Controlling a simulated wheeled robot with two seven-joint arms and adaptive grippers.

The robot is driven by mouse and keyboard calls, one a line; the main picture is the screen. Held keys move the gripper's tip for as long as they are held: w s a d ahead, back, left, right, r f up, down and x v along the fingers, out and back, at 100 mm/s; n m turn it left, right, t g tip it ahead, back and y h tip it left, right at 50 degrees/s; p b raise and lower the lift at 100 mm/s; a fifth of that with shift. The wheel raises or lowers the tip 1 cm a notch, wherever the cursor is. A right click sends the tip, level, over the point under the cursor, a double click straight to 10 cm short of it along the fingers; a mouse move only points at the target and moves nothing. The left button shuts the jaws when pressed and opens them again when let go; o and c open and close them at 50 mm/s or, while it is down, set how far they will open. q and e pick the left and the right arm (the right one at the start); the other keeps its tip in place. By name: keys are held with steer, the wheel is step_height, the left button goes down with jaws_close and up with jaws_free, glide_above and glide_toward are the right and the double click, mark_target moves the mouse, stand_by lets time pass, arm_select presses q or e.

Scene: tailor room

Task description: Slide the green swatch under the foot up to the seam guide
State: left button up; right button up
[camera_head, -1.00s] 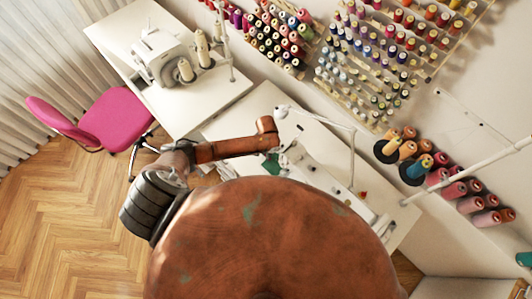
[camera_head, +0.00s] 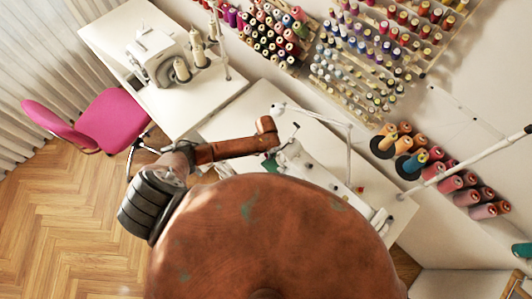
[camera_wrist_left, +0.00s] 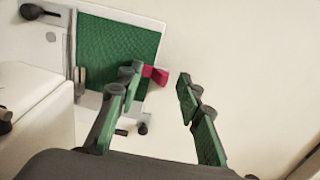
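In the left wrist view the green swatch (camera_wrist_left: 118,47) lies flat on a pale surface. Small metal prongs (camera_wrist_left: 80,78), perhaps the foot, stand by its lower left edge. A red block (camera_wrist_left: 158,75), possibly the seam guide, sits at its lower right edge, partly behind a finger. My left gripper (camera_wrist_left: 160,74) is open, its two green-padded fingers apart with nothing held between them. The left finger overlaps the swatch's lower right corner in the picture; contact cannot be told. In the head view a green patch (camera_head: 270,163) shows below my left arm's end. My right gripper is not visible.
A white sewing machine (camera_head: 153,57) stands on the far table (camera_head: 110,38). A pink chair (camera_head: 112,120) is at left. A white lamp arm (camera_head: 318,116) crosses the near table. Thread racks (camera_head: 365,62) line the wall. My large brown body part hides much of the near table.

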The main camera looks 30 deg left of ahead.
arm_select(q)
steer(key=shift+r, duration=0.15)
step_height(320, 180, up, 12)
stand_by(0.5)
